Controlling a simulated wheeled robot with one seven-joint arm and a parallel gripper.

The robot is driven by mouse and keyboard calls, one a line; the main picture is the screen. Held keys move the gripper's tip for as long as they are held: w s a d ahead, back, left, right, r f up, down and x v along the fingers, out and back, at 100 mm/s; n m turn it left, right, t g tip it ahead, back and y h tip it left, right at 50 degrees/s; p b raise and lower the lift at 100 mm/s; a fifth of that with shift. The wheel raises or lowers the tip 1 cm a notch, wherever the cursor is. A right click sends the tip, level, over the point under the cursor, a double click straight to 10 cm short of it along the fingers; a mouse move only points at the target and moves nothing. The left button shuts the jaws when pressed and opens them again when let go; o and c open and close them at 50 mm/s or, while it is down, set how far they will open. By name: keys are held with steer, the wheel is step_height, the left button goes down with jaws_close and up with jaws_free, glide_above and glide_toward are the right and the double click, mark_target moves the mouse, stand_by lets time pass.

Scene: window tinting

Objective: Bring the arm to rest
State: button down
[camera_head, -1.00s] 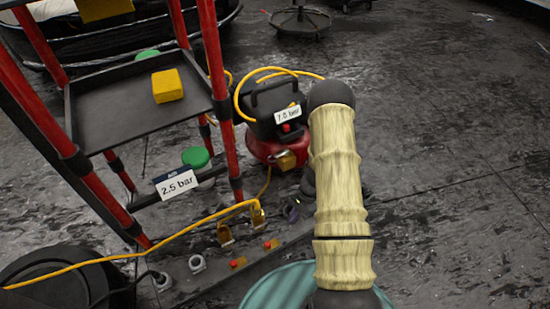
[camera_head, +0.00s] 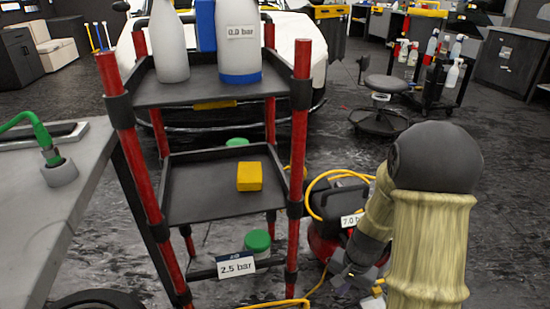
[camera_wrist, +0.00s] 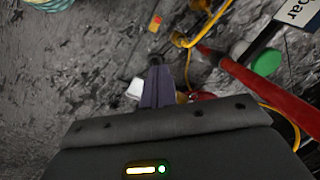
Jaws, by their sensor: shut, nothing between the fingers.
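My arm, in a pale yellow cover, stands at the right of the head view, with its dark elbow uppermost. My gripper (camera_head: 343,282) hangs low in front of the compressor, partly hidden by my own arm. In the wrist view, the two fingers (camera_wrist: 157,84) are together with nothing between them, above the dark floor. I cannot tell how far the fingertips are from the things behind them.
A red-posted cart (camera_head: 180,215) stands left of my arm, holding bottles and a yellow block (camera_head: 249,176). The compressor (camera_head: 320,240) with a yellow hose is close behind my gripper. A grey table (camera_head: 60,225) is at left, a stool (camera_head: 385,85) farther back. Floor at right is clear.

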steer(key=s+a+r+n+t+h+p, duration=0.1)
steer(key=s+r+n+p, duration=0.2)
steer(key=r, duration=0.5)
steer(key=s+a+r+n+t+h+p, duration=0.1)
steer(key=s+r+n+p, duration=0.2)
steer(key=r, duration=0.5)
step_height(320, 180, up, 38)
steer(key=s+p, duration=0.1)
steer(key=p, duration=3.5)
steer(key=shift+a, duration=0.15)
